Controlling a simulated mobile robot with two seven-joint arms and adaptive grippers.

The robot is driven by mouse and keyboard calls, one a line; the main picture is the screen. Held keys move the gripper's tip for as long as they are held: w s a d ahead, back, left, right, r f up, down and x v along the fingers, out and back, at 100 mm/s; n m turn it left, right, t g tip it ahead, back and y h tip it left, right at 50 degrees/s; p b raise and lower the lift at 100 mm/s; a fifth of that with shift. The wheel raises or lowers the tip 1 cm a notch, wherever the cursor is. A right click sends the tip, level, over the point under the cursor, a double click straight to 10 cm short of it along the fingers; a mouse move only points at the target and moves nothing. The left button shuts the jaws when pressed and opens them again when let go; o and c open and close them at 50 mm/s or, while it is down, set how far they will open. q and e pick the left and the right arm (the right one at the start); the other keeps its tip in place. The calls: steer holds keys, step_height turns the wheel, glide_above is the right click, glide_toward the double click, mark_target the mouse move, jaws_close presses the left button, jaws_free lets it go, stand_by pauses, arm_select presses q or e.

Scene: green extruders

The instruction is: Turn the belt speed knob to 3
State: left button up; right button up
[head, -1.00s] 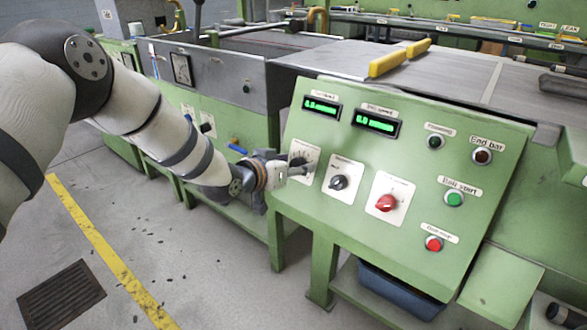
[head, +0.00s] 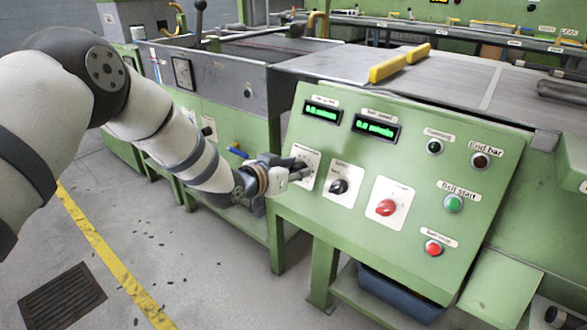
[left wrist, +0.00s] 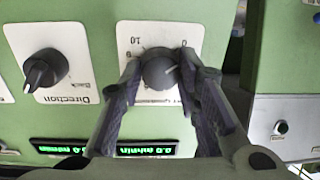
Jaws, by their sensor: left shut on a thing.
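The belt speed knob (left wrist: 160,70) is a dark round knob with a pale pointer line on a white dial plate. In the left wrist view the plate appears upside down, with a 10 and a 0 legible. The pointer lies toward the upper right of that picture. My left gripper (left wrist: 163,62) is shut on the knob, one finger on each side. In the head view my left gripper (head: 300,173) is at the leftmost dial plate (head: 312,158) of the green panel and covers much of its knob. My right gripper is not in view.
Beside it are the black direction knob (head: 339,186), also in the left wrist view (left wrist: 45,72), and a red knob (head: 386,207). Green (head: 453,203) and red (head: 433,248) buttons sit further right. The green displays (head: 376,128) above read about 0.0 m/min.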

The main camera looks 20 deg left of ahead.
arm_select(q)
steer(key=m+p, duration=0.1)
steer(key=m, duration=0.1)
steer(key=shift+r+m, duration=0.15)
steer(key=shift+m, duration=0.25)
steer(key=m, duration=0.4)
steer(key=m+p, duration=0.1)
steer(key=m, duration=0.3)
steer(key=shift+f+t+h+p, duration=0.2)
steer(key=shift+t+h+p, duration=0.1)
steer(key=shift+m, duration=1.7)
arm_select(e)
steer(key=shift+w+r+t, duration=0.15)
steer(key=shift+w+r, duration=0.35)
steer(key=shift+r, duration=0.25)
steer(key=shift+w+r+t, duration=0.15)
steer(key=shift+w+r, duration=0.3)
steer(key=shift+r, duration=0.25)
arm_select(q)
steer(key=shift+m, duration=0.3)
steer(key=o, duration=1.2)
steer(key=shift+c, duration=0.2)
steer(key=shift+s, duration=0.15)
